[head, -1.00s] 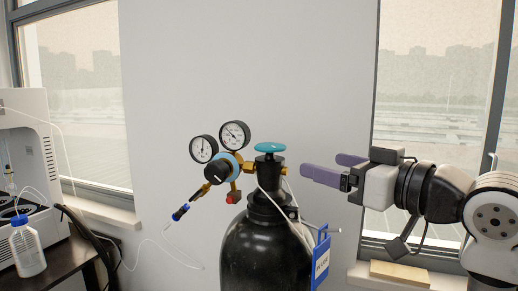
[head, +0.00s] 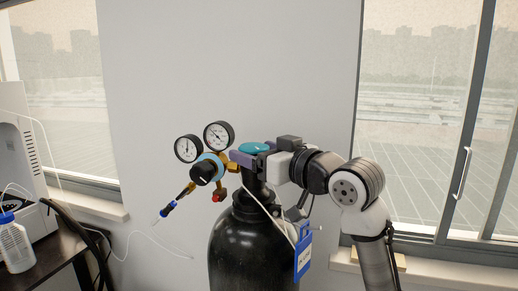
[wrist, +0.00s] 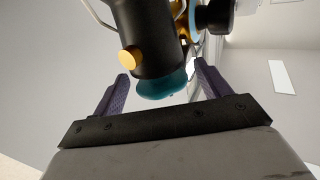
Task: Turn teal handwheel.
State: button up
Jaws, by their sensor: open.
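The teal handwheel (head: 255,148) sits on top of the black gas cylinder's valve. My gripper (head: 241,158) is at the valve, with its purple fingers at about the handwheel's height, and one finger shows in front of the wheel's lower edge. In the wrist view the handwheel (wrist: 162,86) and the black valve body lie between the two open fingers (wrist: 163,85), with a visible gap to each side. The far finger is mostly hidden in the head view. I cannot tell whether either finger touches the wheel.
The black cylinder (head: 245,250) stands below, with a blue tag (head: 303,250) on its right. Two gauges (head: 217,135) and a regulator with a black knob (head: 204,172) are just left of my gripper. A thin white tube hangs nearby. A bottle (head: 13,243) stands at far left.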

jog(key=c, duration=0.9)
jog(key=shift+m+t+h, duration=0.4)
jog(key=m+t+h+b, duration=0.1)
jog(key=h, duration=0.1)
jog(key=m+t+h+b, duration=0.1)
jog(key=m+h, duration=0.1)
jog(key=shift+s+a+t+h, duration=0.2)
jog(key=shift+a+t+h, duration=0.1)
jog(key=shift+a, duration=0.05)
jog(key=shift+a+m+t+h+b, duration=0.1)
jog(key=shift+m+t+h+b, duration=0.45)
jog(key=shift+m+h, duration=1.6)
jog(key=shift+h, duration=0.65)
